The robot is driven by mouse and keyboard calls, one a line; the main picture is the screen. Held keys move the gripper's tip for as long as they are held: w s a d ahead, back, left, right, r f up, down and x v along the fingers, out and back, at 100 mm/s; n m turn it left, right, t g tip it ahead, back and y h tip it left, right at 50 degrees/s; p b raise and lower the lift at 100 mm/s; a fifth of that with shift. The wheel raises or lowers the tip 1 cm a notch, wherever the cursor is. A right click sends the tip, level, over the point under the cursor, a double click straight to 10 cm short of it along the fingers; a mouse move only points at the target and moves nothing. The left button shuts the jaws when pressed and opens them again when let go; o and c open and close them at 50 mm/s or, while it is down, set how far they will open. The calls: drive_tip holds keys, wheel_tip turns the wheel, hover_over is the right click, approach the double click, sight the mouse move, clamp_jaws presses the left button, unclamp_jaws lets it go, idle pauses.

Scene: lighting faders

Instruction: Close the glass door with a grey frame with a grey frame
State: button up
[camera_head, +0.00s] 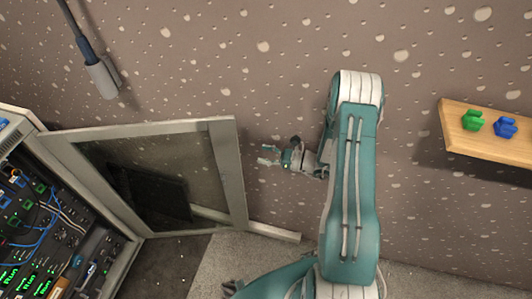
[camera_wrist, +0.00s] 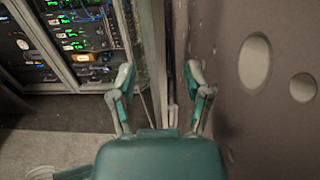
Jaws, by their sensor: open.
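The glass door with a grey frame (camera_head: 230,165) stands swung open from the cabinet at the left in the head view. Its dark pane is see-through. My gripper (camera_head: 276,151) is just right of the door's free vertical edge, with a small gap in the picture. In the wrist view my gripper (camera_wrist: 160,75) is open, its two fingers spread. The door (camera_wrist: 158,50) appears edge-on between the fingers, farther ahead. I cannot tell whether a finger touches it.
The cabinet (camera_head: 128,252) holds lit equipment and cables. A wooden shelf (camera_head: 480,146) at right carries a green clip (camera_head: 474,121) and a blue clip (camera_head: 505,127). A grey hanging fixture (camera_head: 102,78) is at upper left. The speckled wall is close beside my gripper.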

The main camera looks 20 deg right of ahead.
sight(237, 149)
drive_tip(key=shift+x, duration=4.8)
drive_tip(key=shift+c, duration=0.3)
clamp_jaws()
drive_tip(key=s+a+m+t+h, duration=0.1)
drive_tip(key=s+a, duration=0.1)
drive_tip(key=s, duration=0.5)
drive_tip(key=shift+a+t, duration=0.25)
drive_tip(key=shift+t, duration=0.15)
drive_tip(key=shift+s+m+h, duration=0.15)
drive_tip(key=shift+m+h, duration=0.15)
drive_tip(key=s+a+m+t+h, duration=0.1)
drive_tip(key=s+a, duration=0.2)
drive_tip(key=s, duration=0.3)
drive_tip(key=shift+s+a+t+h, duration=0.15)
drive_tip(key=shift+s+t+h, duration=0.15)
drive_tip(key=shift+t, duration=0.1)
drive_tip(key=shift+s+r+m, duration=0.1)
drive_tip(key=shift+m, duration=0.2)
